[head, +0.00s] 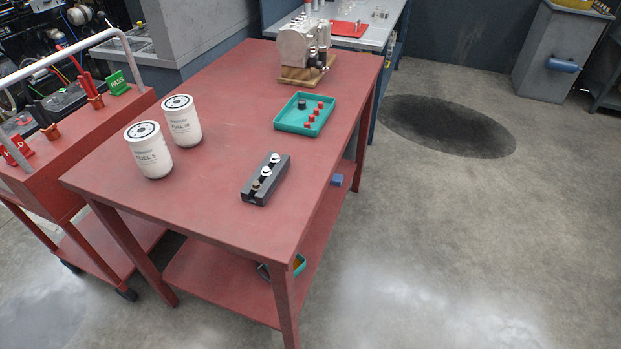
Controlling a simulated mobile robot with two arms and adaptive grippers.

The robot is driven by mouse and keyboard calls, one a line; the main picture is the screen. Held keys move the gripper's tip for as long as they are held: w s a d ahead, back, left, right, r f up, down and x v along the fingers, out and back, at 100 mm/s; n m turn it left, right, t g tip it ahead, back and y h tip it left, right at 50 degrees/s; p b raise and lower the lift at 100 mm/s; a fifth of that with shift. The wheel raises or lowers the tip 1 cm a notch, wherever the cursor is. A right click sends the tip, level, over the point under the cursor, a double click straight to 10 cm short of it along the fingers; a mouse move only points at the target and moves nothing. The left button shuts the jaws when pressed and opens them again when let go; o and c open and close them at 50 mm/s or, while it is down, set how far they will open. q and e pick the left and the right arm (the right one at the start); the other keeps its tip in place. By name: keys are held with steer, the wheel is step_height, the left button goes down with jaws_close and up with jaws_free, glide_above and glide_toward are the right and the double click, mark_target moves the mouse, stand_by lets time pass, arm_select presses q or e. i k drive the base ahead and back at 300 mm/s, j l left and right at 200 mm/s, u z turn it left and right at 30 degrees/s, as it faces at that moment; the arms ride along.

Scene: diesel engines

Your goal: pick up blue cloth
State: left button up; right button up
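A small blue item (337,180), which may be the blue cloth, shows at the right edge of the red table's lower shelf, partly hidden by the tabletop. It is too small to tell its material. Another blue item (563,65), roughly roll-shaped, sits on the front of the grey cabinet at the upper right; I cannot tell whether it is cloth. Neither of my grippers is in view.
The red table (215,190) holds two white filter cans (150,152), a black block (265,180), a teal tray (290,126) and a metal pump (297,50). A red cart (60,165) stands left. Floor on the right is open, with a dark stain (447,125).

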mark_target(336, 180)
steer(key=i+l+u, duration=0.15)
steer(key=u, duration=0.35)
steer(key=i+l+u, duration=0.1)
steer(key=l+u, duration=0.5)
steer(key=u, duration=0.35)
steer(key=l+u, duration=0.35)
steer(key=u, duration=0.15)
